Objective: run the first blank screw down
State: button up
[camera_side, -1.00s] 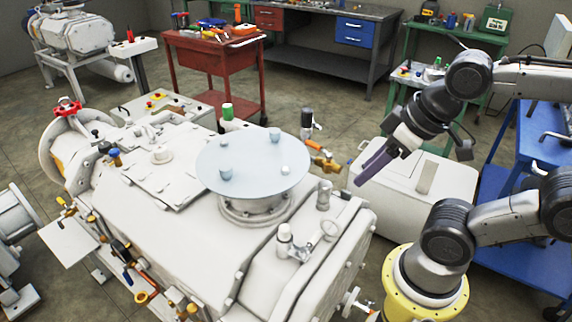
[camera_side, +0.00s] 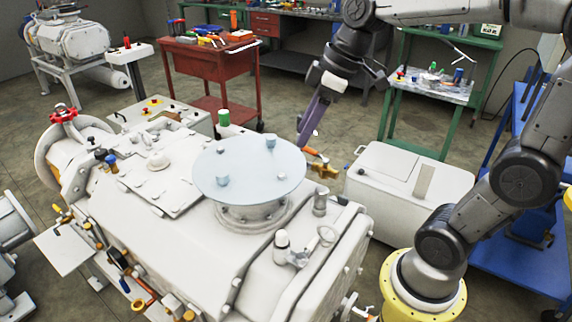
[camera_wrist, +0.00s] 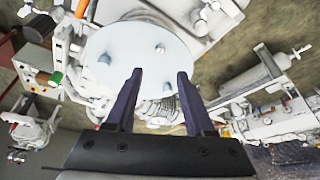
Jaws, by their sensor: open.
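The round pale blank plate (camera_side: 245,165) lies on the port of the large white pump; it also shows in the wrist view (camera_wrist: 130,48). Two blue-grey screws stand on it, a back one (camera_side: 270,142) and a front-left one (camera_side: 222,180). A smaller pale knob (camera_side: 281,175) sits towards the front right. The wrist view shows three raised pieces on the plate, one at its left (camera_wrist: 105,58). My gripper (camera_side: 303,140) has purple fingers and is right of the plate, apart from the screws. Its fingers (camera_wrist: 159,74) are open and empty. Whether the screws are seated cannot be told.
The pump body (camera_side: 150,210) carries valves and fittings. A brass valve (camera_side: 322,168) is just below my fingers in the side view. A white box (camera_side: 410,190) stands to the right. A red tool cart (camera_side: 210,60) and a green bench (camera_side: 435,90) are behind.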

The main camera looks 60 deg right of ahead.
aim_at(281, 174)
jog(key=x, duration=1)
jog(key=shift+f, duration=0.2)
grip_shut()
